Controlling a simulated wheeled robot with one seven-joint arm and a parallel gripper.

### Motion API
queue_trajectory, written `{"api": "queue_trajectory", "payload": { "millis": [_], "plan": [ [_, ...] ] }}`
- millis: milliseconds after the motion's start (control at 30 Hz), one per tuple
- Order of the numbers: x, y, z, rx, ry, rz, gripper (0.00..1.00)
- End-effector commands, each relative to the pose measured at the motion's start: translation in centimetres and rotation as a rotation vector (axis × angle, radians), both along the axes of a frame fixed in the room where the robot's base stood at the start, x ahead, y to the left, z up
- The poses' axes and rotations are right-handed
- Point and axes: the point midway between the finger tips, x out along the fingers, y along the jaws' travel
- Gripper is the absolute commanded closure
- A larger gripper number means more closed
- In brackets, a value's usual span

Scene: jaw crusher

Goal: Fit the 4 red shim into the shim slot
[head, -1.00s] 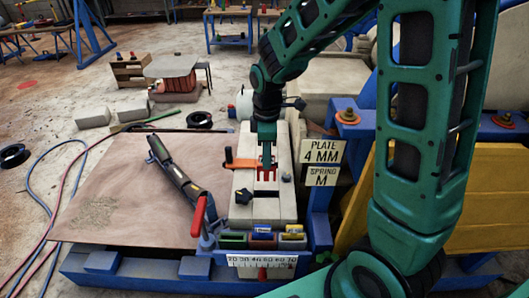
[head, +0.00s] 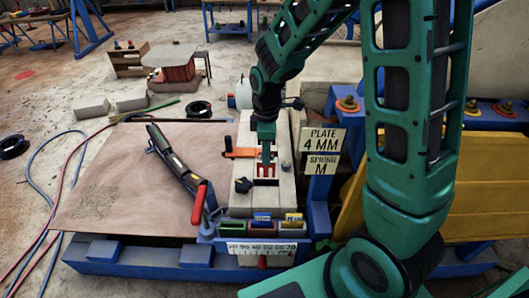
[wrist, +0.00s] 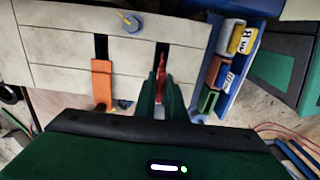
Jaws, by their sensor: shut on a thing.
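My gripper (head: 266,158) is shut on a red shim (head: 267,170) and points down at the pale block assembly. In the wrist view the red shim (wrist: 161,84) stands between the two green fingers (wrist: 160,98), over or in a narrow dark slot (wrist: 162,54) in the pale blocks. How deep it sits in the slot cannot be told, as the fingers hide its lower part. An orange piece (head: 239,153) lies left of the shim; it also shows in the wrist view (wrist: 102,84) at a second dark gap (wrist: 101,46).
A blue rack (head: 262,230) with green, blue and yellow shims stands at the front of the blocks. A dark star knob (head: 243,185) is near. Plate and spring signs (head: 322,140) stand right.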

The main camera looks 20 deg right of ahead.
Motion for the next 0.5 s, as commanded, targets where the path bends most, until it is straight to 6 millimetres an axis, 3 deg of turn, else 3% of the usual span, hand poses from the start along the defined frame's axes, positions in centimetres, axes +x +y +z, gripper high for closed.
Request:
{"api": "queue_trajectory", "payload": {
  "millis": [500],
  "plan": [
    [0.0,0.1,-1.6,0.000,0.000,0.001,1.00]
  ]
}}
